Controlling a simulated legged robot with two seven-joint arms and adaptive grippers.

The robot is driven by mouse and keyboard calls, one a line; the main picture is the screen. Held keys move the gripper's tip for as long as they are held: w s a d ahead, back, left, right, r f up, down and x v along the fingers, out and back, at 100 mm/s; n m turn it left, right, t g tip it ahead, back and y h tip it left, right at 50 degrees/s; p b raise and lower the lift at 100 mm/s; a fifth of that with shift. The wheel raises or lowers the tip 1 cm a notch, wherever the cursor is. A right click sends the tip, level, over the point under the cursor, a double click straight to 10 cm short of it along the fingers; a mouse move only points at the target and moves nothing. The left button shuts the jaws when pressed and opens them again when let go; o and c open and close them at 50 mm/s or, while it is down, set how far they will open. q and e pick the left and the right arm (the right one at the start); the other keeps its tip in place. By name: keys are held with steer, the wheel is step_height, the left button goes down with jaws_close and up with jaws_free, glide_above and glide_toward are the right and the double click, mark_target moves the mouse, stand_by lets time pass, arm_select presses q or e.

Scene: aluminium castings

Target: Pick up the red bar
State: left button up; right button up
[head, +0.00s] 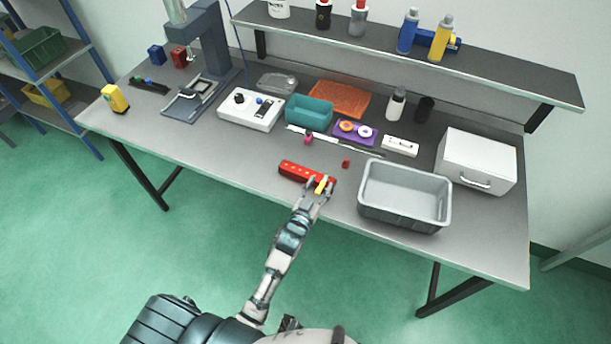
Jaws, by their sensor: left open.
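The red bar (296,171) lies on the grey table near its front edge, left of the grey bin. It is long, with a row of small marks on it, and runs slightly down to the right. My left gripper (319,189) is open at the bar's right end, with its fingers reaching over or beside that end. A small yellow piece (322,183) shows between the fingers; I cannot tell whether it touches the bar. The gripper partly hides the bar's right end. My right gripper is not in view.
A grey bin (405,215) stands right of the bar, and a small red cube (346,164) lies between them. Behind are a teal bin (309,112), a purple tray (349,140) and a white box (475,165).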

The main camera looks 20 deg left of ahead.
arm_select(q)
steer(key=shift+w+d, duration=0.35)
steer(key=shift+w, duration=0.5)
steer(key=shift+d, duration=0.25)
steer(key=shift+c, duration=1.3)
steer(key=shift+a, duration=0.15)
jaws_close()
steer(key=shift+a, duration=0.2)
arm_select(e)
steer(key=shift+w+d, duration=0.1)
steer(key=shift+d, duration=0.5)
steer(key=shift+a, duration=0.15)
